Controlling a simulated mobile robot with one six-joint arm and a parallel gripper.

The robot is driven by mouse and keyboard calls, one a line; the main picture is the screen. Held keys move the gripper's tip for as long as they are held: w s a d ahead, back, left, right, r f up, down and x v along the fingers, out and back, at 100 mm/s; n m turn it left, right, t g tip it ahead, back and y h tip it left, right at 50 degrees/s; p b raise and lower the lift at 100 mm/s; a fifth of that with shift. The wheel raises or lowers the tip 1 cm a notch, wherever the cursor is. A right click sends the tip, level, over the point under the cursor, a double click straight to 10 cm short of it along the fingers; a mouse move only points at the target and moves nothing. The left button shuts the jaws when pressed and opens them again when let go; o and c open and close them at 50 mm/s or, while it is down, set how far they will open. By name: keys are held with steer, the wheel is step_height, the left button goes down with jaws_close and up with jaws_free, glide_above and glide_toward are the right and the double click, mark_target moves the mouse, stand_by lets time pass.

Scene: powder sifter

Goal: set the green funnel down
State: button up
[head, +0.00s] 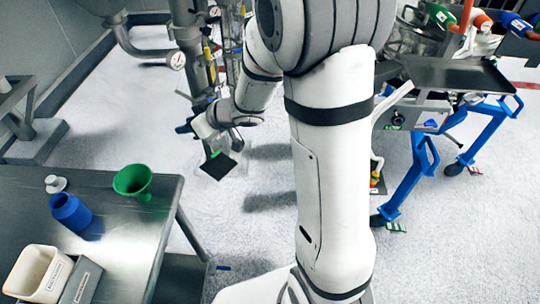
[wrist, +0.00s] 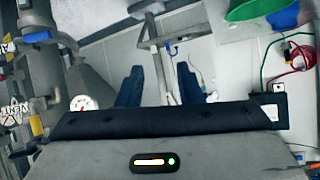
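The green funnel (head: 133,180) stands on the grey metal table (head: 110,262) at the left, wide mouth up, near the table's right edge. My gripper (head: 184,127) is well away from it, beyond the table and up to the right, beside the metal pipes. In the wrist view my gripper (wrist: 160,88) shows two dark blue fingers, spread apart, with nothing held between them. A green rounded thing at the top right of the wrist view is cut off, and I cannot tell what it is.
A blue bottle (head: 70,212), a small white piece (head: 55,184) and a cream bin (head: 38,274) share the table. Pipes with a gauge (head: 177,61) rise near my gripper. A blue-legged frame (head: 423,165) stands at the right. Floor between is partly clear.

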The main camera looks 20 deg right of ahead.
steer(key=s+d+r+m+t+h, duration=0.1)
steer(key=s+d+r+m+h, duration=0.3)
steer(key=d, duration=0.4)
steer(key=s+d+r+m+t+h, duration=0.1)
steer(key=d+r+m+h, duration=0.1)
steer(key=d+r+h, duration=0.4)
steer(key=s+d+f+m+g+y, duration=0.1)
steer(key=s+g, duration=0.5)
steer(key=s, duration=1.4)
steer(key=shift+d+f+m, duration=0.15)
steer(key=shift+f+m, duration=0.55)
